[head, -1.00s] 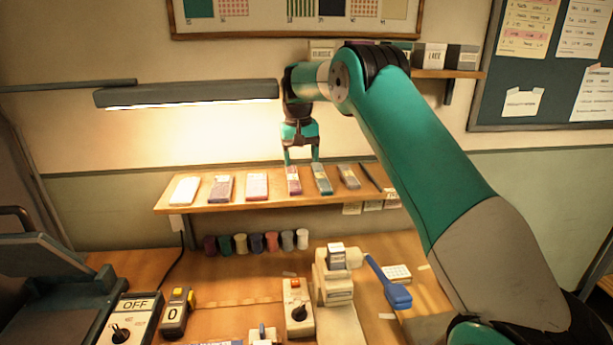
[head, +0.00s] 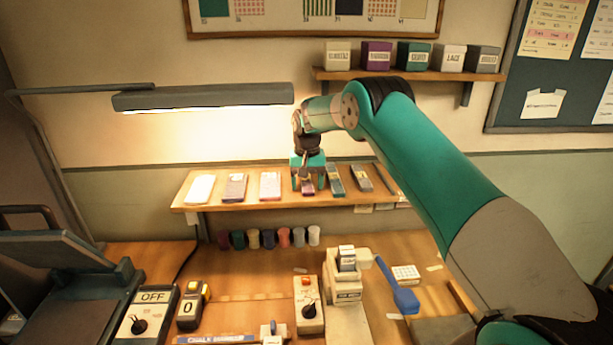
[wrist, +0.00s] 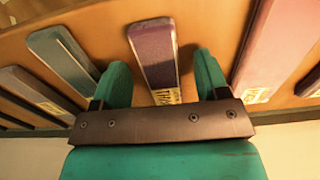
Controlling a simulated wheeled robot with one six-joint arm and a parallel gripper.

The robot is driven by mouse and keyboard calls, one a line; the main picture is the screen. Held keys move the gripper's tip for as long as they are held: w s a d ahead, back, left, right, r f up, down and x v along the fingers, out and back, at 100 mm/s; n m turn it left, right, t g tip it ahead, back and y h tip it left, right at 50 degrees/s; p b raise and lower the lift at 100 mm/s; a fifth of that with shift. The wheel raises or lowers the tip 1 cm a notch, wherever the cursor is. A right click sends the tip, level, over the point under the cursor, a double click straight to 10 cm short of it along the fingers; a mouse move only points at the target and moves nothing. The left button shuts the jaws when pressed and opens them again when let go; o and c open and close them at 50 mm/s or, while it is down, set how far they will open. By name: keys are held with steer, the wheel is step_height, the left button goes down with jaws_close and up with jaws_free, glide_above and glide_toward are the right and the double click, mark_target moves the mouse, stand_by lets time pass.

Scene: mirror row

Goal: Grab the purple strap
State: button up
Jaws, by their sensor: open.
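The purple strap (head: 308,187) lies on the wooden shelf among a row of folded straps, partly hidden behind my gripper in the head view. In the wrist view the purple strap (wrist: 154,55) runs between the two fingers, with a pale label near its close end. My gripper (head: 307,185) is open just over the strap. In the wrist view my gripper (wrist: 160,85) has one finger on each side of the strap, with a gap on both sides. I cannot tell how far above the shelf the fingertips are.
A teal strap (wrist: 64,58) lies left of the purple one in the wrist view, and a pinkish strap (wrist: 275,50) lies right. The shelf (head: 225,203) stands above a workbench with spools (head: 268,238). A lamp (head: 205,96) hangs above the shelf's left part.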

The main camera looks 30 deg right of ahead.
steer(key=c, duration=1)
steer(key=shift+c, duration=0.2)
steer(key=shift+r, duration=0.15)
